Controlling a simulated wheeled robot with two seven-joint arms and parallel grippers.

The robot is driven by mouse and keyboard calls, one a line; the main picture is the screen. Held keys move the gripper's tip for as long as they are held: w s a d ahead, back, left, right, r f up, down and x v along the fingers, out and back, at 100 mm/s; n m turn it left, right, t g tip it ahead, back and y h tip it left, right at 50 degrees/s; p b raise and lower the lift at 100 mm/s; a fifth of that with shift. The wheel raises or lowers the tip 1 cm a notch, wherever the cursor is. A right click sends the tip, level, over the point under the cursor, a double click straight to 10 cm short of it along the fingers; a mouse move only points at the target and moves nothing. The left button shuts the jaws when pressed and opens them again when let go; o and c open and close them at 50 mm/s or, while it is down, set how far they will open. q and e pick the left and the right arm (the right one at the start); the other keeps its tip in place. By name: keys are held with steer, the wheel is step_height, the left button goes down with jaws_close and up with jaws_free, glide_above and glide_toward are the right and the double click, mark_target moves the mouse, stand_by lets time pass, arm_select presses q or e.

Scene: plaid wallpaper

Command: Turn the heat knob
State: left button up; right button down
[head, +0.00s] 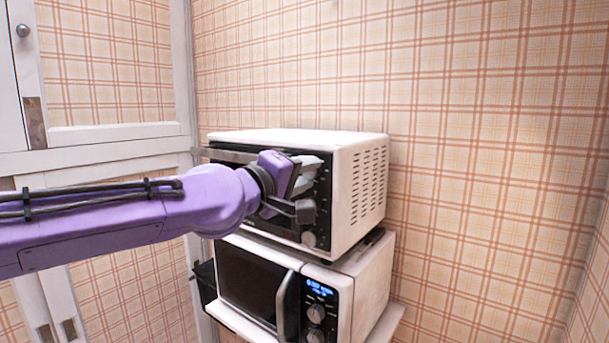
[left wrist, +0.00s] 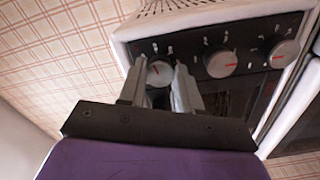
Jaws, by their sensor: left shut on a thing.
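The white toaster oven (head: 358,185) has a black front panel with a column of grey round knobs. My left gripper (head: 308,188) is at the upper part of this panel. In the left wrist view its two fingers are on either side of the top knob (left wrist: 160,70), shut on it. That knob has a red pointer mark. The middle knob (left wrist: 221,64) and the bottom knob (left wrist: 284,53), also with red marks, are apart from the fingers. The bottom knob also shows in the head view (head: 309,239). The knob labels are too small to read. My right gripper is not in view.
A microwave (head: 365,290) with a lit blue display (head: 319,287) and its own knobs stands below the oven on a white shelf (head: 388,326). White-framed cabinet doors (head: 115,135) are at the left. Plaid wall lies behind, and the space right of the oven is free.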

arm_select(q)
steer(key=m, duration=0.3)
steer(key=m+b, duration=0.1)
steer(key=m, duration=0.1)
steer(key=shift+f+m, duration=0.25)
steer(key=shift+m, duration=0.05)
steer(key=m+b, duration=0.1)
steer(key=m, duration=0.4)
steer(key=shift+b, duration=0.3)
steer(key=shift+f+m, duration=0.1)
steer(key=shift+m, duration=0.3)
steer(key=o, duration=0.8)
steer(key=shift+c, duration=0.2)
steer(key=shift+a, duration=0.1)
